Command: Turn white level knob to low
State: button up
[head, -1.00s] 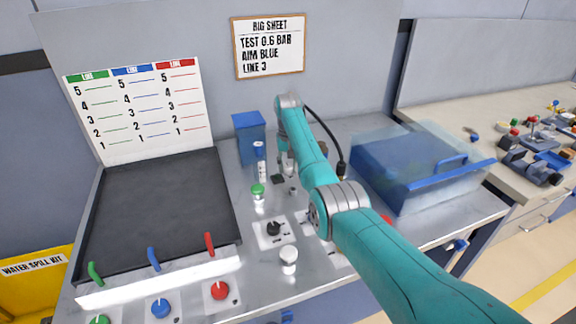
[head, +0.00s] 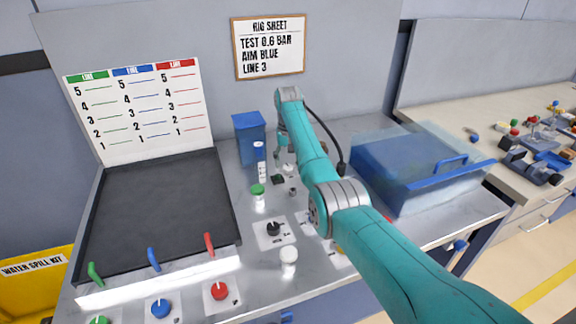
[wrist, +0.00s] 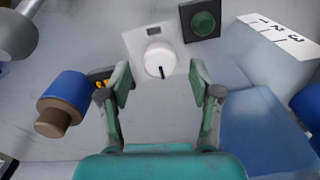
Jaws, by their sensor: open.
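The white level knob (wrist: 160,60) is on a white plate at the top middle of the wrist view. Its dark pointer line faces down the picture, toward my gripper. My gripper (wrist: 161,84) is open, with one finger to each side and slightly below the knob in that view. I see no finger touching it. In the head view a small white knob (head: 288,168) shows just below my gripper (head: 284,152), partly hidden by the arm. Any low marking on the plate is not readable.
A green button (wrist: 204,24) on a black plate sits beside the knob. A blue and brown cylinder (wrist: 64,98) lies left of my gripper. A numbered white block (wrist: 275,45) stands right. A blue clear-lidded box (head: 410,170) stands right of my arm.

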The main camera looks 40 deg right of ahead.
aim_at(288, 166)
notch_tip(288, 166, up, 10)
jog(key=shift+f, duration=0.15)
dwell(0.7)
